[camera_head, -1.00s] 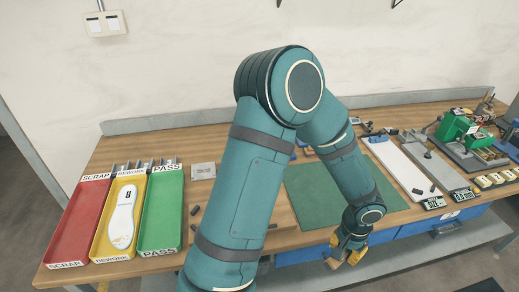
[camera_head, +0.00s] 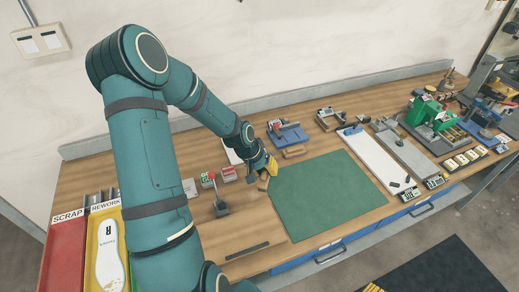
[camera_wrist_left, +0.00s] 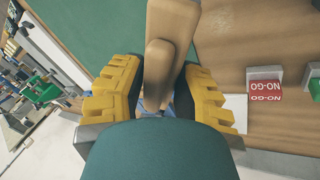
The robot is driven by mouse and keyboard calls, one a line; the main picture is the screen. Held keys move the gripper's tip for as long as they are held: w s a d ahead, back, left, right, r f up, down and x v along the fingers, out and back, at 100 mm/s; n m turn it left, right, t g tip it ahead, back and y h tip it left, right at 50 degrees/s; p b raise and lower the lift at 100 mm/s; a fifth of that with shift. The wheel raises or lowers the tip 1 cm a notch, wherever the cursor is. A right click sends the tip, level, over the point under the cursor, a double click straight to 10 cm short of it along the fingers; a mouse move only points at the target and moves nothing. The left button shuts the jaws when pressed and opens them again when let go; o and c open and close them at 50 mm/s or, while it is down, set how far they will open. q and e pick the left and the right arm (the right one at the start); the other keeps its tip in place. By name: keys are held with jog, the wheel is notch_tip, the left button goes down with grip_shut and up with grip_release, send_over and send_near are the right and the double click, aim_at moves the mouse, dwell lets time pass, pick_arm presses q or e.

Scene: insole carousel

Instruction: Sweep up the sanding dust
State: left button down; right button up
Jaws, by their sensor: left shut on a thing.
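My left gripper (camera_head: 270,166) is over the bench, by the back left corner of the green mat (camera_head: 330,192). Its yellow fingers are shut on a wooden-handled tool (camera_wrist_left: 160,62), which looks like a brush. The tool also shows in the head view (camera_head: 262,183), below the fingertips. Its bristles cannot be made out. In the left wrist view the wood sticks out between the fingers, with the mat beyond it. I cannot make out any sanding dust on the mat or the bench. My right gripper is not in view.
A white board (camera_head: 378,158) lies right of the mat. The yellow REWORK tray (camera_head: 107,272) holds an insole.

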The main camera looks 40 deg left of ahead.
pick_arm(q)
jog(key=shift+n, duration=0.3)
jog(key=a+f, duration=0.1)
jog(key=f+b, duration=0.1)
jog(key=f, duration=0.1)
jog(key=a+f+b, duration=0.1)
jog(key=shift+w+a+f, duration=0.15)
jog(key=shift+a, duration=0.15)
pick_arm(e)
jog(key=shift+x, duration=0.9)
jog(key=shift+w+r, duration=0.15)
